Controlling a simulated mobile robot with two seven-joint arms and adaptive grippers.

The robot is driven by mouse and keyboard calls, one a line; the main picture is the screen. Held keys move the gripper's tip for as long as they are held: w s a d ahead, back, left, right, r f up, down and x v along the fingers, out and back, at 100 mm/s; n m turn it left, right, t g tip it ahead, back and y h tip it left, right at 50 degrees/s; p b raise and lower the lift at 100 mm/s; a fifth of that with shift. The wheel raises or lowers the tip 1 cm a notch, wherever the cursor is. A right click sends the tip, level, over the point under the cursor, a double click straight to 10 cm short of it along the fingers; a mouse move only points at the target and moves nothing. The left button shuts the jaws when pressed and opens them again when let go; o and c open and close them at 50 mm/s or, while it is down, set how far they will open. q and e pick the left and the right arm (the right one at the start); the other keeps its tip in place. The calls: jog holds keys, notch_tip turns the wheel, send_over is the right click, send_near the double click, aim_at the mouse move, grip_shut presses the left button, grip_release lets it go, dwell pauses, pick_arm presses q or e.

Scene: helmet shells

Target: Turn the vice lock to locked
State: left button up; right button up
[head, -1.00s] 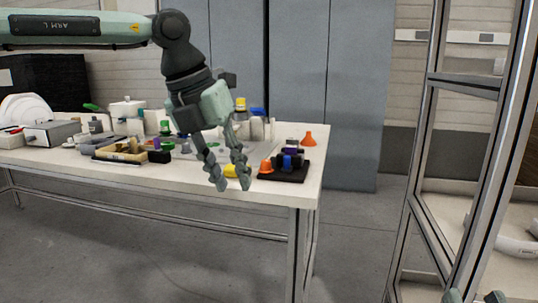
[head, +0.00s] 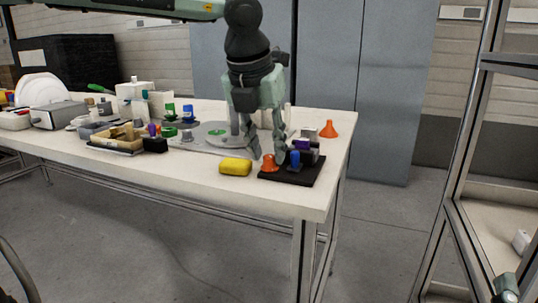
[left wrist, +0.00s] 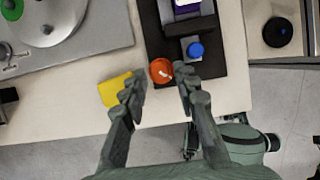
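A small vice (head: 307,154) with a purple part stands on a black base plate (head: 290,178) at the table's right end. An orange knob (head: 269,163) and a blue knob (head: 295,159) sit at its front. In the left wrist view the orange knob (left wrist: 162,71) bears a small white mark, and the blue knob (left wrist: 195,49) is to its right. Which knob is the lock I cannot tell. My left gripper (head: 267,155) is open above the base plate. Its fingertips (left wrist: 159,77) lie either side of the orange knob; contact is not clear. A greenish part of my right arm (head: 506,287) shows at bottom right.
A yellow block (head: 235,167) lies just left of the base plate. A grey plate with a round disc (head: 212,135) is behind it. An orange cone (head: 328,129) stands behind the vice. Bottles and trays crowd the table's left. A metal-framed structure (head: 465,170) stands at right.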

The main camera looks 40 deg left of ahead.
pick_arm(q)
jog(key=shift+x, duration=0.8)
grip_shut()
